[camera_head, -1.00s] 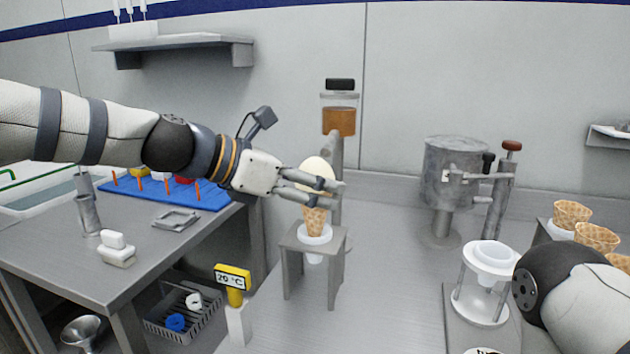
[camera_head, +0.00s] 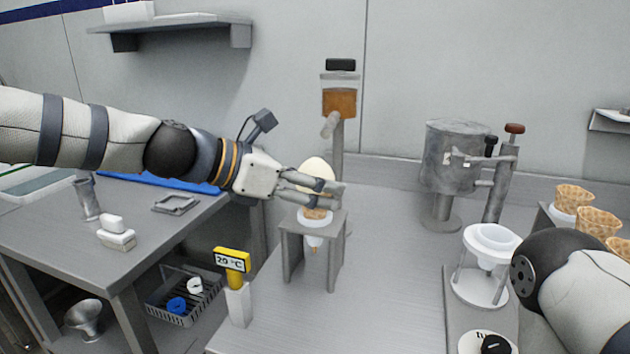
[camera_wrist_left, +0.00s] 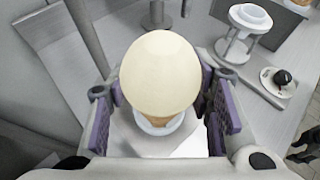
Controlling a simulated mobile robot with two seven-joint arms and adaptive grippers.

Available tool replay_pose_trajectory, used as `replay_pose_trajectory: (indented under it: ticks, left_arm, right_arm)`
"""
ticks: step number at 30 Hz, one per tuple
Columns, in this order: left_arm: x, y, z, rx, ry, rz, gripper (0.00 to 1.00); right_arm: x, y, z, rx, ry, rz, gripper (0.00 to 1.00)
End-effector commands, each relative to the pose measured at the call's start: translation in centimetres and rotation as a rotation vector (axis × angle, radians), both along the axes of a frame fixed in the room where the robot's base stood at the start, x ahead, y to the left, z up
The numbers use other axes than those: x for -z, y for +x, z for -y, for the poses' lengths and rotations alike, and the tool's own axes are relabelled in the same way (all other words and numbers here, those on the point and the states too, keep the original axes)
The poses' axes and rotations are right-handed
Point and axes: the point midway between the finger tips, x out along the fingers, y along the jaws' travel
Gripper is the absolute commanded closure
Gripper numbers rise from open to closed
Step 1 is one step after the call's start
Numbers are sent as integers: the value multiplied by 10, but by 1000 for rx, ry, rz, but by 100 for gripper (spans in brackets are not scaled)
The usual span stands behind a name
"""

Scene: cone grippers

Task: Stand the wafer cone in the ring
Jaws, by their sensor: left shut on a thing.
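The wafer cone (camera_head: 317,213) carries a large cream-coloured scoop (camera_head: 316,168) and stands about upright in the white ring (camera_head: 303,219) of a small grey stand (camera_head: 293,258). Only the cone's upper edge shows above the ring, and a tan tip shows below. My left gripper (camera_head: 337,195) is shut on the cone, its fingers around it just above the ring. In the left wrist view the scoop (camera_wrist_left: 160,72) hides most of the cone (camera_wrist_left: 158,121), with the ring (camera_wrist_left: 148,128) beneath. My right gripper is out of view; part of my right arm shows at the right.
A yellow temperature display (camera_head: 232,260) stands left of the stand. A white funnel holder (camera_head: 491,245) and empty cones (camera_head: 597,222) are to the right. A dispenser (camera_head: 339,103) and metal machine (camera_head: 452,160) stand behind. The tabletop right of the stand is clear.

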Motion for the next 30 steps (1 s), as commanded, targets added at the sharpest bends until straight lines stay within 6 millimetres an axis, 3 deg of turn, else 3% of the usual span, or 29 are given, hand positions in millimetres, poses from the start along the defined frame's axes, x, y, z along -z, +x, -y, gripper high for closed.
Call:
replay_pose_trajectory:
  ticks: [14,15,17,26,30]
  left_arm:
    - [15,0,0,0,0,-2,64]
    - [14,0,0,0,0,0,44]
    - [14,0,0,0,0,1,31]
    - [13,0,0,0,0,1,30]
    - [5,-7,-15,-2,0,4,30]
  right_arm:
    - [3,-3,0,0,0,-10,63]
    - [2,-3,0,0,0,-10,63]
    - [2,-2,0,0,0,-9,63]
    - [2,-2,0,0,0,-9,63]
    - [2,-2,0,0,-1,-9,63]
